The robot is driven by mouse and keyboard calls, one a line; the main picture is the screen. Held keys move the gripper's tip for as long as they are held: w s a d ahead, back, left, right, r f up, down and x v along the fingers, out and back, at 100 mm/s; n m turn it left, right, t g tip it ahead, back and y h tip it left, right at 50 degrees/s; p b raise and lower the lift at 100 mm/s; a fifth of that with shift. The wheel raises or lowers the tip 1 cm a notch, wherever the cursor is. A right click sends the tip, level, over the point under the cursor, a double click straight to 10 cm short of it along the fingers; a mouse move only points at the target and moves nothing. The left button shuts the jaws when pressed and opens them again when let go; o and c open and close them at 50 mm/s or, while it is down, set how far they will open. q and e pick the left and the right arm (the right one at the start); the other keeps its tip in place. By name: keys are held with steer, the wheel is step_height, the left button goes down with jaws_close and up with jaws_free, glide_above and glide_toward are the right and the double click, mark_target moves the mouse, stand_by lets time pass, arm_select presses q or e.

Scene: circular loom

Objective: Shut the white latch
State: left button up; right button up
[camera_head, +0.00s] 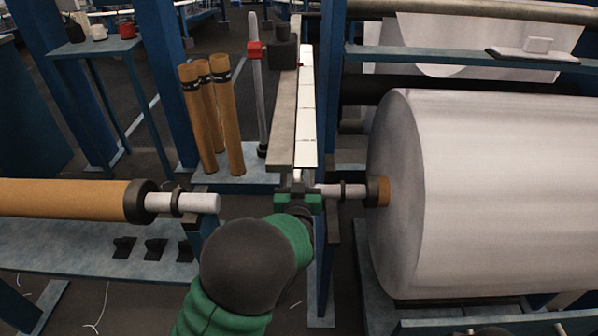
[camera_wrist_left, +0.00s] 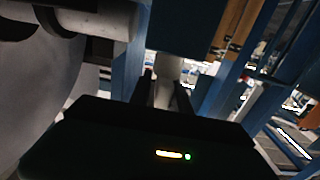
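My left gripper (camera_head: 297,190) is at the end of my green arm, low in the middle of the head view, by the gap between the two roll shafts. A small pale upright piece (camera_head: 297,178) shows at its fingertips and may be the white latch. In the left wrist view, the two dark fingers (camera_wrist_left: 165,88) stand apart, one on each side of a pale piece (camera_wrist_left: 168,68). I cannot tell whether they touch it. The latch's position is not clear, as my gripper and arm hide much of the spot. My right gripper is not in view.
A large white roll (camera_head: 480,190) fills the right side. An orange-brown roll (camera_head: 70,200) with a pale shaft end lies at left. Brown tubes (camera_head: 228,115) and a red-collared post (camera_head: 256,90) stand behind. A long white strip (camera_head: 307,110) runs back beside a blue upright (camera_head: 330,90).

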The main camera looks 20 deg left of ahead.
arm_select(q)
steer(key=shift+a, duration=0.25)
jaws_close()
steer(key=shift+d, duration=0.1)
stand_by(0.8)
